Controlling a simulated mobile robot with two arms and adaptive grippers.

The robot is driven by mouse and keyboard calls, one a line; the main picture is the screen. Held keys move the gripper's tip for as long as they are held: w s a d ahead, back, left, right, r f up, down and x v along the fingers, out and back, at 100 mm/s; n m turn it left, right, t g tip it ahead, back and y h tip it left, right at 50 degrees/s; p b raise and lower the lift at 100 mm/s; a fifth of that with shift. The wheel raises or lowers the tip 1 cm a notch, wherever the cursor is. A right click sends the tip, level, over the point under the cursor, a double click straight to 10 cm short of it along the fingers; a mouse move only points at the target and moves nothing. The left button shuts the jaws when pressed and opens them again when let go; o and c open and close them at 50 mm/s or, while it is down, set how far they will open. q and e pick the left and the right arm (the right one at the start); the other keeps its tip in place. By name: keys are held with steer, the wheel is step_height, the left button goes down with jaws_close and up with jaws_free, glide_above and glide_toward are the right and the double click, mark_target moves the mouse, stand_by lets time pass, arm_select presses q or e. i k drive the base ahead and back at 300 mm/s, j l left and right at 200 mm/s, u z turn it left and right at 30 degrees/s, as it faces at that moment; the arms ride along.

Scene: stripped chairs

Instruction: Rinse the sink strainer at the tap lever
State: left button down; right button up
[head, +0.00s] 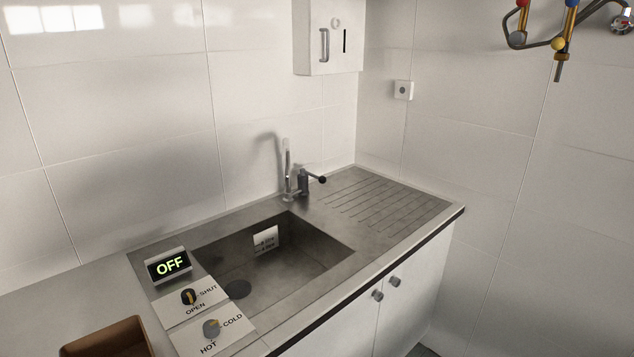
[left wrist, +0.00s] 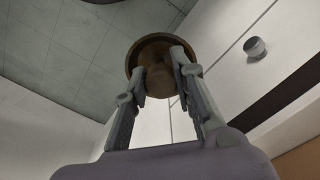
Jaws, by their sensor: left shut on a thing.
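In the left wrist view a round brown cup-like thing with a rim, which looks like the sink strainer (left wrist: 158,50), sits between the fingers of my left gripper (left wrist: 163,82), which is shut on it. My left gripper is outside the head view. There the sink (head: 325,255) is empty apart from a dark round drain (head: 239,289) and a small pale label on its wall. The tap (head: 288,172) stands behind the basin. A short lever with a black knob (head: 321,179) is at its right. My right gripper shows in neither view.
A display (head: 168,265) reads OFF. Below it are a SHUT/OPEN knob (head: 188,297) and a HOT/COLD knob (head: 211,328). A brown tray (head: 108,340) is at lower left. The ribbed drainboard (head: 385,200) is clear. Cabinet knobs (head: 394,281) stick out in front.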

mark_target(322, 180)
steer(key=i+l+u, duration=0.1)
steer(key=l+u, duration=0.6)
steer(key=u, duration=0.2)
steer(key=l+u, duration=0.1)
steer(key=l, duration=0.55)
steer(key=l+u, duration=0.15)
steer(key=l, duration=0.45)
steer(key=k+l+u, duration=0.1)
steer(key=l, duration=0.55)
steer(key=k+l+u, duration=0.1)
steer(key=l, duration=0.5)
